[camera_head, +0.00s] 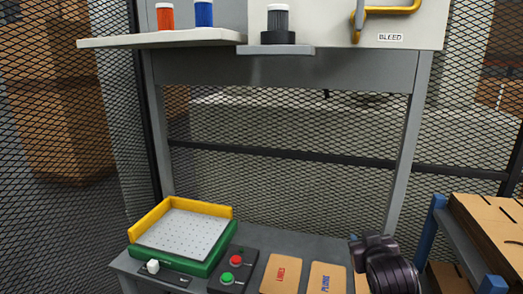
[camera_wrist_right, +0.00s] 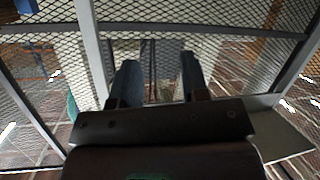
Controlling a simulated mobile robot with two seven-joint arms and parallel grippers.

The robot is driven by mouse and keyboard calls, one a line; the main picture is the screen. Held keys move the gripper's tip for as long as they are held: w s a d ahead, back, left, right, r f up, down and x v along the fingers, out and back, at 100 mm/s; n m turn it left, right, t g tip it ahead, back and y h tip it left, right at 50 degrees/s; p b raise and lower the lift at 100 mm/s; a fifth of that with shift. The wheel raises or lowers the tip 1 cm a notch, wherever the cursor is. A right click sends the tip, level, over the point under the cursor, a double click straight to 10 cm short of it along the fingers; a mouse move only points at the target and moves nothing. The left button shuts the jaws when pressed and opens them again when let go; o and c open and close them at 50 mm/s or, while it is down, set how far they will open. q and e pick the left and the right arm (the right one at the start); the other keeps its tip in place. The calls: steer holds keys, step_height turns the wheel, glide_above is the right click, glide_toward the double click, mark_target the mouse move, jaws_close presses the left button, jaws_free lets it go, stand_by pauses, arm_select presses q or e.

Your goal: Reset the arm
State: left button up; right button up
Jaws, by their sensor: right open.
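My right arm (camera_head: 385,265) shows at the bottom right of the head view, dark and above the right part of the grey bench. In the right wrist view my right gripper (camera_wrist_right: 157,78) has its two dark fingers spread apart, with nothing between them. Wire mesh and grey frame posts show beyond the fingers. My left arm and gripper are in neither view.
A green and yellow tray (camera_head: 185,230) with a perforated plate sits on the bench's left. Beside it are a button box (camera_head: 233,268) and brown cards (camera_head: 281,274). A blue rack (camera_head: 438,222) holding brown panels stands right. A shelf (camera_head: 165,39) carries coloured cylinders.

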steer(key=s+d+f+g+y, duration=0.1)
steer(key=s+d+f+g, duration=0.1)
steer(key=s+f, duration=2.3)
steer(key=s, duration=0.3)
steer(key=shift+s+d+f+m+g+y, duration=0.3)
steer(key=shift+s+d+f, duration=0.05)
steer(key=shift+s+f, duration=0.05)
